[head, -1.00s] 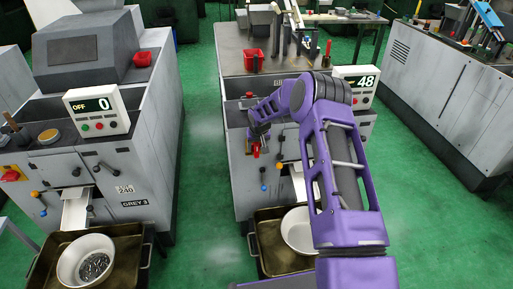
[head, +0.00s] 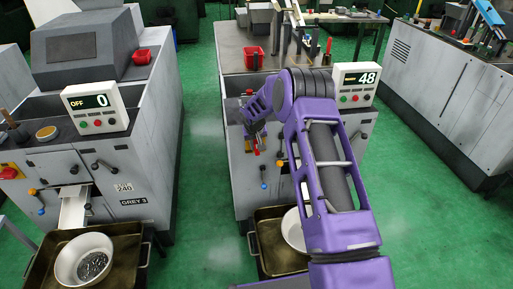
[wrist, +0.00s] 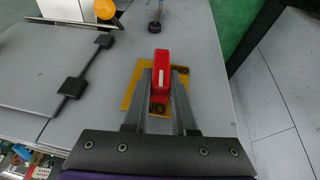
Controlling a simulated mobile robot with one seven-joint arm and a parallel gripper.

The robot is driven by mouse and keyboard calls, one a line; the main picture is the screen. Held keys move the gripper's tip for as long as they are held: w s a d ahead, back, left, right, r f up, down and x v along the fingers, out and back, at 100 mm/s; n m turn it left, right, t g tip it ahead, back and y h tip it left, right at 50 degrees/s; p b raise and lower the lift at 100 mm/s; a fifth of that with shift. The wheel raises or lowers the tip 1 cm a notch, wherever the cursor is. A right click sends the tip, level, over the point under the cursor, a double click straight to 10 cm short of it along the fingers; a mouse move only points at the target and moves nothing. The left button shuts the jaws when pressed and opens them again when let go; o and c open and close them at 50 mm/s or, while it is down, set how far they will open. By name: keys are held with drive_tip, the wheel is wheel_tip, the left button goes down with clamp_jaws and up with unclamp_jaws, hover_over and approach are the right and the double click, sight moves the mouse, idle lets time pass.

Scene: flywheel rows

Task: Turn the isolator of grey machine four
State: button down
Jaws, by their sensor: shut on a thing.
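The isolator is a red handle (wrist: 161,75) on a yellow plate (wrist: 131,92) on the grey machine's front panel. In the wrist view my gripper (wrist: 161,92) has one finger on each side of the red handle, shut on it. The handle points up the wrist picture, in line with the fingers. In the head view the isolator (head: 256,147) shows as a small red patch below my gripper (head: 256,138), partly hidden by it. The grey machine (head: 240,180) carries a display (head: 357,78) that reads 48.
An orange-knobbed lever (wrist: 105,9) and a black-knobbed lever (wrist: 154,27) stick out near the isolator. A tray (head: 262,262) with a white bowl (head: 293,230) stands below. Grey 3 (head: 120,160) stands to the left, its display (head: 90,103) reading OFF 0. Green floor lies between the machines.

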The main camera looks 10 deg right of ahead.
drive_tip(key=h+b, duration=0.1)
drive_tip(key=a+h+b, duration=0.1)
drive_tip(key=h, duration=0.1)
drive_tip(key=shift+f+n, duration=0.15)
drive_tip(key=shift+n, duration=0.25)
drive_tip(key=shift+a+f+n+t+h, duration=0.1)
drive_tip(key=shift+f+n+t+h, duration=0.3)
drive_tip(key=shift+h, duration=1.55)
drive_tip(key=shift+a+f+n+t+h, duration=0.15)
drive_tip(key=shift+n+t+h, duration=0.4)
drive_tip(key=shift+h, duration=1.45)
drive_tip(key=shift+a+f+n+t+h, duration=0.2)
drive_tip(key=shift+n+h, duration=0.45)
drive_tip(key=shift+h, duration=1.3)
drive_tip(key=shift+d+f+h, duration=0.1)
drive_tip(key=shift+h, duration=0.3)
drive_tip(key=c, duration=0.7)
unclamp_jaws()
